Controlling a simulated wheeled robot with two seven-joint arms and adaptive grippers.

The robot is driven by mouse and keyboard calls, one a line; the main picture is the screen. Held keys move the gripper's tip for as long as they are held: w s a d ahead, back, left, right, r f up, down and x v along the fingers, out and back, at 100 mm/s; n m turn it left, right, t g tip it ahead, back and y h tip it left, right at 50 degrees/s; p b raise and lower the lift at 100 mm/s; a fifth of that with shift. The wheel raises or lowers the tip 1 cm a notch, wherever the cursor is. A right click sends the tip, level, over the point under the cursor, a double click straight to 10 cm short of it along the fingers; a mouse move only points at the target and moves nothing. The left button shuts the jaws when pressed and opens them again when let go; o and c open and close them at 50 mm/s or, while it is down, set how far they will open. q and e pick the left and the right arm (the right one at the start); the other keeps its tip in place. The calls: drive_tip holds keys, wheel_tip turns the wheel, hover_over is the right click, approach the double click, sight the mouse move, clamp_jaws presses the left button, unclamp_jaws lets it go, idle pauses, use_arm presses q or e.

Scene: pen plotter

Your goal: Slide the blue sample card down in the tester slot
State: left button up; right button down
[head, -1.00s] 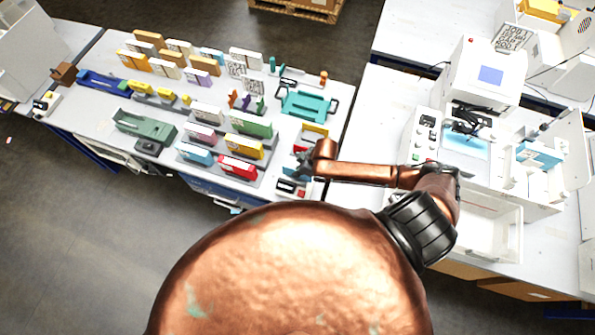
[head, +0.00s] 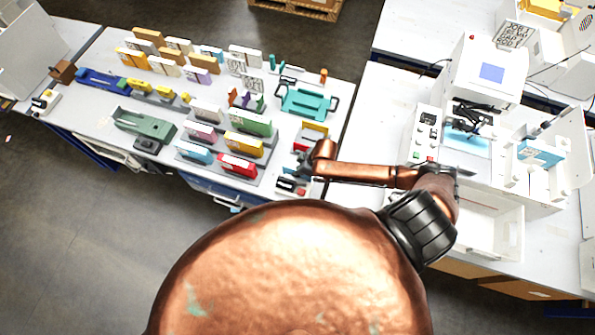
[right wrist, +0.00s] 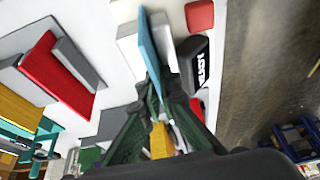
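In the right wrist view, the blue sample card (right wrist: 150,42) shows nearly edge-on as a narrow light-blue strip. My right gripper (right wrist: 156,88) is shut on the card, which extends beyond the fingertips. The card stands against or in front of a white and grey block (right wrist: 130,45), which looks like the tester. Whether its edge is in the slot is hidden. In the head view, my right gripper (head: 304,162) is at the right end of the left table, just above the small tester unit (head: 290,186). My left gripper is not in view.
A black block with white lettering (right wrist: 195,66) and a red pad (right wrist: 200,15) lie close beside the card. A red card (head: 238,166) and others stand in grey racks to the left. A teal tray (head: 308,104) lies behind the gripper.

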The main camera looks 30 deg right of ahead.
drive_tip(key=shift+f, duration=0.15)
drive_tip(key=c, duration=2.6)
unclamp_jaws()
drive_tip(key=shift+c, duration=0.2)
drive_tip(key=o, duration=0.6)
drive_tip(key=shift+c, duration=0.2)
drive_tip(key=v, duration=1.2)
drive_tip(key=shift+w+a, duration=0.1)
